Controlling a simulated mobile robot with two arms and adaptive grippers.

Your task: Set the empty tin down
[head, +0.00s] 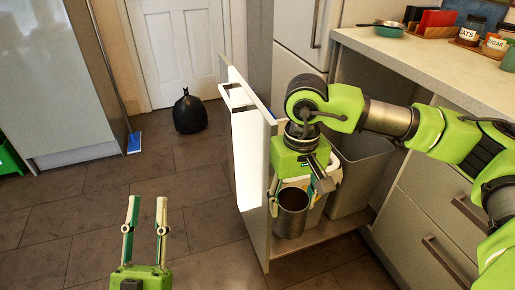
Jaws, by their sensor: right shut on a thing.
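The empty tin (291,215) is a grey metal cylinder, upright, with its open top facing up. My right gripper (296,190) reaches down from the right and is shut on the tin near its rim. The tin shows between the front panel of a pull-out cabinet (257,225) and the bins inside it. I cannot tell whether its bottom touches the cabinet's base board. My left gripper (146,215) is low at the left over the floor, its two fingers apart with nothing between them.
A white bin (316,212) and a larger grey bin (362,175) stand in the pull-out. A counter (430,72) with a pan (385,29) and jars (470,32) is at the right. A black bag (189,113) sits by the door. The left floor is mostly clear.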

